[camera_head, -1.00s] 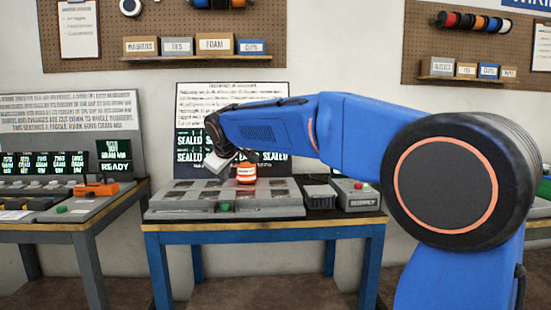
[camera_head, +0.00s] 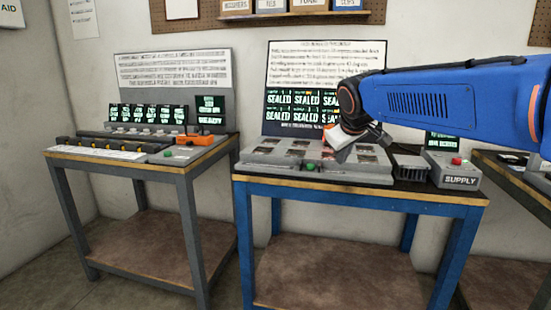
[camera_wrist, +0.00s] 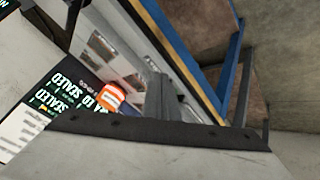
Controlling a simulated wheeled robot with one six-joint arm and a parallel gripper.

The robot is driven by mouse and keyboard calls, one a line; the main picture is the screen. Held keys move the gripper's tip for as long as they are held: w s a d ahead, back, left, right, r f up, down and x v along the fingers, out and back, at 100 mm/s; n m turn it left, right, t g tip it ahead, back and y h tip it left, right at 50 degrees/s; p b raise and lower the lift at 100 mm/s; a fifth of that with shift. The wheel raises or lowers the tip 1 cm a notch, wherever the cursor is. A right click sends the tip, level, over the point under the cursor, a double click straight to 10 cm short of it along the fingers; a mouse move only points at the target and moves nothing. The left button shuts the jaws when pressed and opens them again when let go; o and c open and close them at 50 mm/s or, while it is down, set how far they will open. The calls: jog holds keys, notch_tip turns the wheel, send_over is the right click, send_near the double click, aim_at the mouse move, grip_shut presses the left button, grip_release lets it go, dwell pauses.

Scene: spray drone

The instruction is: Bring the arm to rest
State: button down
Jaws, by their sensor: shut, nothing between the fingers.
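My blue arm (camera_head: 450,100) reaches in from the right in the head view. My gripper (camera_head: 338,138) hangs at its end, above or in front of the grey slotted tray (camera_head: 270,158) on the blue table. It is shut with nothing in it. In the wrist view the dark shut fingers (camera_wrist: 160,97) point toward the tray edge. An orange container with a white band (camera_wrist: 110,97) shows beside the fingers in the wrist view.
The blue table (camera_head: 340,184) also carries a grey SUPPLY box (camera_head: 455,170) with a red button. A grey table (camera_head: 150,163) with an orange device (camera_head: 203,139) stands to the left. Signboards with green SEALED screens (camera_head: 290,100) stand behind the tray.

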jog(key=s+d+f+m+g, duration=0.1)
jog(key=s+d+f+m, duration=0.1)
jog(key=s+f, duration=0.5)
jog(key=s+d+f+m+g, duration=0.1)
jog(key=s+f, duration=0.6)
jog(key=s, duration=1)
jog(key=s+d+f+m+g, duration=0.1)
jog(key=s+d+f+m, duration=0.2)
jog(key=s, duration=0.9)
notch_tip(320, 180, down, 5)
jog(key=d, duration=0.2)
jog(key=shift+d+r+y, duration=0.2)
jog(key=shift+d+y, duration=0.1)
jog(key=shift+d, duration=0.05)
dwell(3.6)
